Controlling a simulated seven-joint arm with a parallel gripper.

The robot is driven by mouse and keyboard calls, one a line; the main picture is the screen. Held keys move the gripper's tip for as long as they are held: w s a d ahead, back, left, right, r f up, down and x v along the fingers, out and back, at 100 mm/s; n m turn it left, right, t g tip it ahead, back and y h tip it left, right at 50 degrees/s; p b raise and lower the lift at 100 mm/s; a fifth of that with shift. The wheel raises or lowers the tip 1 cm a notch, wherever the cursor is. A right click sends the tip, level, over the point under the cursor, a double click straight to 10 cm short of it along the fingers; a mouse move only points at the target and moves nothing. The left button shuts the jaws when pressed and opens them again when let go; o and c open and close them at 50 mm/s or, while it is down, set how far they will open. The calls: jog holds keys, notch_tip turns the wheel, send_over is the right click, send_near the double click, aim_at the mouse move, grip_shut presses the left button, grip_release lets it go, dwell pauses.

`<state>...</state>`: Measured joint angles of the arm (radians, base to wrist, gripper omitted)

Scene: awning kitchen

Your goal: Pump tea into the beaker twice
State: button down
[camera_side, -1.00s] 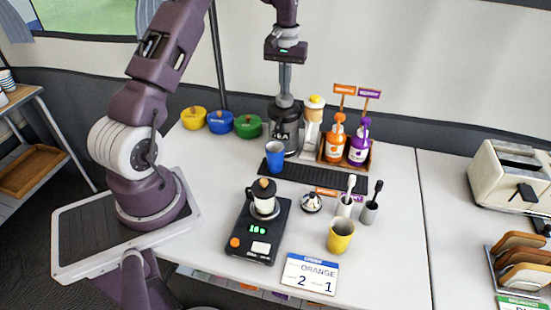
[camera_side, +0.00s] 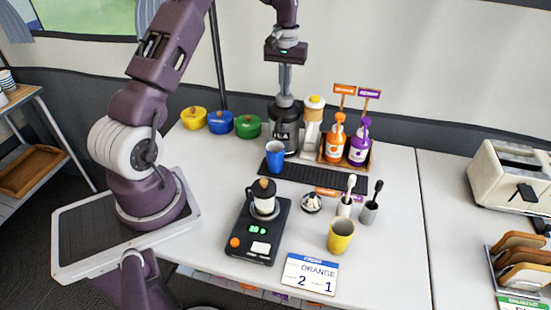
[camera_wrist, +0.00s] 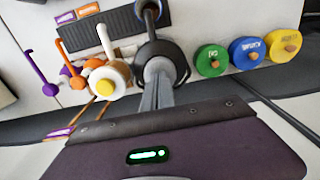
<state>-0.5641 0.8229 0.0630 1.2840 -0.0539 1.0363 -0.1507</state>
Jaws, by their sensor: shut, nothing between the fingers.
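A dark tea dispenser (camera_side: 286,134) with a partly hidden white label stands at the back of the counter. My gripper (camera_side: 285,95) is shut and points down onto the top of the dispenser, seemingly touching its pump head. In the wrist view, my closed fingers (camera_wrist: 159,78) reach the top of the dark dispenser (camera_wrist: 172,50). A blue beaker (camera_side: 275,158) stands upright on the black mat in front of the dispenser. Its contents cannot be made out.
A clear dispenser with a yellow top (camera_side: 313,125) and orange (camera_side: 335,145) and purple (camera_side: 359,150) pump bottles stand close at right. Lidded pots (camera_side: 220,122) are at left. A scale (camera_side: 259,235) bearing a jar, a yellow cup (camera_side: 341,236) and an order card (camera_side: 310,273) are in front.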

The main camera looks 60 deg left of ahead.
jog(key=shift+f, duration=1.3)
jog(key=shift+r, duration=1.85)
notch_tip(320, 180, up, 6)
